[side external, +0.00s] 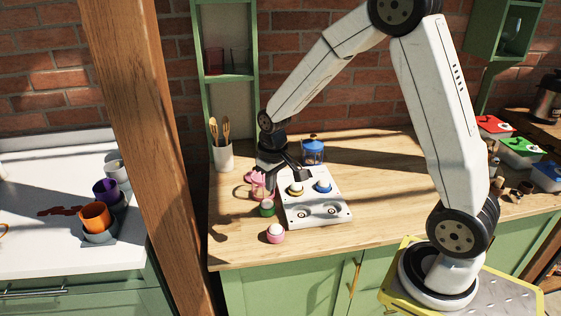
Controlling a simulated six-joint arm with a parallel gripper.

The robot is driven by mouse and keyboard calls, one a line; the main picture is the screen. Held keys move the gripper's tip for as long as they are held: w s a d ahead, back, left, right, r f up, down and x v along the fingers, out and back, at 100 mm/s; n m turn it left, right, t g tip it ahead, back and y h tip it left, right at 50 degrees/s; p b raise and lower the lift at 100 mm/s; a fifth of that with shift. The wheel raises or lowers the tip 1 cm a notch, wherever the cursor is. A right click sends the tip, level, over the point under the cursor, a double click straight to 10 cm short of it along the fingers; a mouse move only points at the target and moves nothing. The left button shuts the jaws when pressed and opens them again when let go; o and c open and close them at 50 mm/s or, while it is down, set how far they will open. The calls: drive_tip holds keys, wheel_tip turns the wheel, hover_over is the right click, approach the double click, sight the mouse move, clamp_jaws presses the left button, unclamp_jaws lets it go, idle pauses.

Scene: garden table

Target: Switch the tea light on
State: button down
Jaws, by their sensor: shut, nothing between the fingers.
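A white tray (308,218) with round holes lies on the wooden table. Two small round pieces sit in its back row: one with a yellow base and pale top (296,189), and a blue one with a pale top (323,186). A green piece (267,208) and a pink piece with a white top (275,233) stand beside the tray at its left. Which piece is the tea light, and whether any is lit, I cannot tell. My gripper (298,179) is shut and empty, low over the tray's back left corner, close to the yellow piece. Contact is unclear.
A blue lidded jar (313,151) stands behind the tray. A utensil pot (222,155) stands at the back left. Colored-lid boxes (520,151) are far right. The table right of the tray is clear.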

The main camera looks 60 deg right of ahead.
drive_tip(key=g, duration=0.1)
hover_over(267, 200)
wheel_tip(267, 200, down, 3)
drive_tip(key=shift+r+m, duration=0.15)
drive_tip(key=shift+m, duration=0.25)
drive_tip(key=shift+s, duration=0.1)
drive_tip(key=shift+f, duration=2.85)
drive_tip(key=shift+f, duration=0.85)
drive_tip(key=shift+r, duration=0.1)
idle(0.3)
wheel_tip(267, 200, up, 8)
idle(1.0)
drive_tip(key=shift+a, duration=0.15)
